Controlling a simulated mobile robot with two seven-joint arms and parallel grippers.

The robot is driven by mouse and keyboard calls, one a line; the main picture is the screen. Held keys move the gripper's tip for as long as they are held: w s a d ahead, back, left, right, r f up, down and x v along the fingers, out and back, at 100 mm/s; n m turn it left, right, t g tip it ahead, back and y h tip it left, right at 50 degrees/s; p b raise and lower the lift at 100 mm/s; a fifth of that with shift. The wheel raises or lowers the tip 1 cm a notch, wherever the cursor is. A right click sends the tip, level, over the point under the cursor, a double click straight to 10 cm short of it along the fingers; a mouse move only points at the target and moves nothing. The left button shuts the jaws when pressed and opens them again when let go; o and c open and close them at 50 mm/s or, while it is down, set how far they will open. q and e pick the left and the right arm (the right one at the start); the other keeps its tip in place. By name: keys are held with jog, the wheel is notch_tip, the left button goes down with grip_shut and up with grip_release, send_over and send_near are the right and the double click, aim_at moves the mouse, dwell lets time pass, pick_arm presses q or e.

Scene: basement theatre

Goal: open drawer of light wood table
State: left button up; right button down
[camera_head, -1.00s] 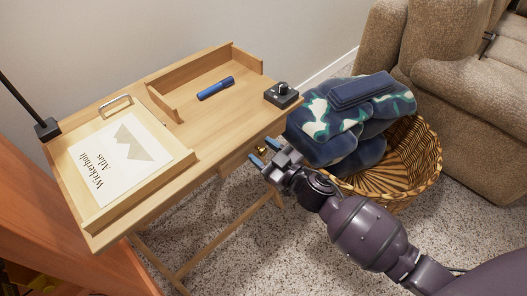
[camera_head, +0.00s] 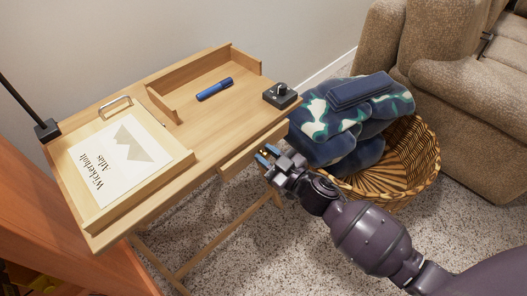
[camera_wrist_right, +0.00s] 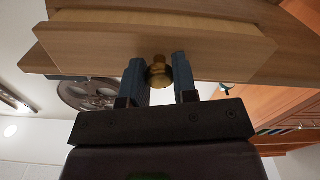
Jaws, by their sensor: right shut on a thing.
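The light wood table (camera_head: 205,130) stands at the left with its drawer (camera_head: 240,160) in the edge facing me. The drawer front sits slightly out from under the table top. My right gripper (camera_head: 267,155) is at the drawer front, its blue-tipped fingers shut on the round brass knob (camera_wrist_right: 160,75). In the wrist view the knob lies between the two fingers of my right gripper (camera_wrist_right: 158,82), below the drawer front (camera_wrist_right: 160,42). My left gripper is not in view.
A wicker basket (camera_head: 415,165) with folded blue blankets (camera_head: 345,125) stands close right of my gripper. A brown sofa (camera_head: 460,100) is behind.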

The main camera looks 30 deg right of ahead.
pick_arm(q)
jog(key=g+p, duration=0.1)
jog(key=p, duration=0.2)
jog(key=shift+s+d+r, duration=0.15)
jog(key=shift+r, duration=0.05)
pick_arm(e)
jog(key=v, duration=1.6)
jog(key=shift+s, duration=0.2)
jog(key=shift+d, duration=0.1)
jog(key=c, duration=0.9)
grip_release()
jog(key=shift+s, duration=0.1)
pick_arm(q)
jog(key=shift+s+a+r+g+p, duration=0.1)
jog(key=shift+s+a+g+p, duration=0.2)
jog(key=shift+p, duration=0.75)
pick_arm(e)
jog(key=v, duration=1)
jog(key=shift+s, duration=0.3)
